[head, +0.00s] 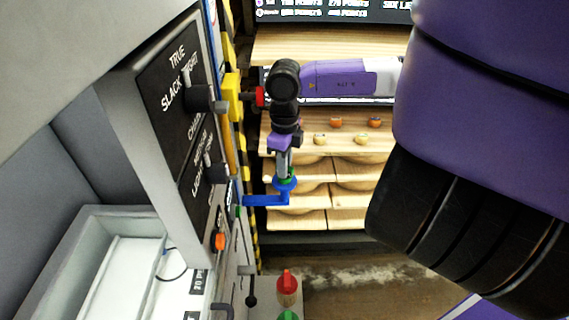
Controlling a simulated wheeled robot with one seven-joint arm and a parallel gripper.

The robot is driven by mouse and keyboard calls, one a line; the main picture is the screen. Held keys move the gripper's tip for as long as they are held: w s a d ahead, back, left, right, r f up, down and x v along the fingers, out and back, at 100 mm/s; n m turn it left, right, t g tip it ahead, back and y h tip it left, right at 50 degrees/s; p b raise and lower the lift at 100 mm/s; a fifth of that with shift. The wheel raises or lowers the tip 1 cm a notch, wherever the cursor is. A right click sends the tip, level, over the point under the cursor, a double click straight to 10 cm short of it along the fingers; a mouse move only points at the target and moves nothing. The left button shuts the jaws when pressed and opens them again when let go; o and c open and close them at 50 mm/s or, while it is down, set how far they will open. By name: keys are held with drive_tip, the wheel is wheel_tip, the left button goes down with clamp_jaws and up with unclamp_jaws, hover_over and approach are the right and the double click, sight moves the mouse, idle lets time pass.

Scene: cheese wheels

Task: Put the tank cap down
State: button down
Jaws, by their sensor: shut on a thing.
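My gripper (284,175) hangs fingers down in the middle of the head view, beside the machine panel. It is shut on a blue piece, which I take to be the tank cap (267,200). The cap has a round part at the fingertips and a flat bar reaching left toward the panel. A little green shows at the fingertips. The cap appears held in the air. Whether its left end touches the panel I cannot tell.
A grey machine with a black lettered panel (172,88) and knobs fills the left. Below stand a red-topped piece (288,281) and a green-topped one (288,315). Wooden shelves (345,190) with small round items stand behind. Open floor (370,285) shows at lower right.

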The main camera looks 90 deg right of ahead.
drive_tip(key=c, duration=1.3)
unclamp_jaws()
drive_tip(key=shift+c, duration=0.2)
wheel_tip(320, 180, up, 12)
drive_tip(key=b, duration=0.3)
